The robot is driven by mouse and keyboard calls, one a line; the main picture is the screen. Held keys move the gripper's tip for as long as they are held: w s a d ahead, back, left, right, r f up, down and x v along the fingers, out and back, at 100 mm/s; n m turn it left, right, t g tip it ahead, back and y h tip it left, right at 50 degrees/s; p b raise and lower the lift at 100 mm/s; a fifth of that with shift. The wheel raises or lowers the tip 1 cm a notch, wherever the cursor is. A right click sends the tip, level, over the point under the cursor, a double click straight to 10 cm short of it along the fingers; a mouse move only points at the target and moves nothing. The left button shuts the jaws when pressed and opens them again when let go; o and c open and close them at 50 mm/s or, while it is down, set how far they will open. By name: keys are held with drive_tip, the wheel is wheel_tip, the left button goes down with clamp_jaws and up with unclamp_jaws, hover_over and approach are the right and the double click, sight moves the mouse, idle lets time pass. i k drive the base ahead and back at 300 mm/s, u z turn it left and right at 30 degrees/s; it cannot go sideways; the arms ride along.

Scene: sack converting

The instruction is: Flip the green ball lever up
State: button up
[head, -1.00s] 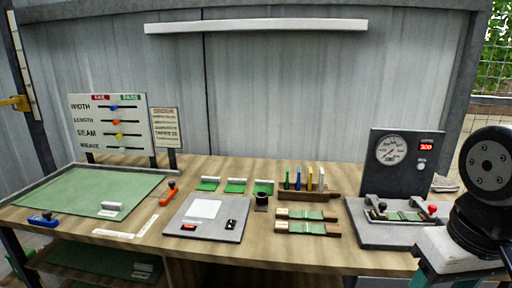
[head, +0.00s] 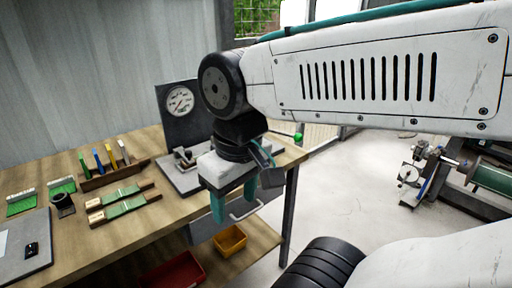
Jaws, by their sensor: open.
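A small green ball (head: 298,136) shows just beyond the right end of the bench, below my upper arm. The lever stem and its mount are mostly hidden behind my arm, so I cannot tell its position. My gripper (head: 234,204) points down near the bench's right front edge, with teal fingers apart and nothing seen between them. It is left of the green ball and lower in the picture, apart from it.
The gauge panel (head: 180,104) and its grey base plate (head: 183,183) stand behind my gripper, partly covered. A wooden rack (head: 112,175) and sample strips lie left on the bench (head: 95,235). A yellow bin (head: 230,240) and red bin (head: 172,273) sit below. Machinery (head: 445,170) stands right; floor between is clear.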

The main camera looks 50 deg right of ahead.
sight(298, 137)
drive_tip(key=z, duration=1.15)
drive_tip(key=i, duration=0.1)
drive_tip(key=u, duration=0.2)
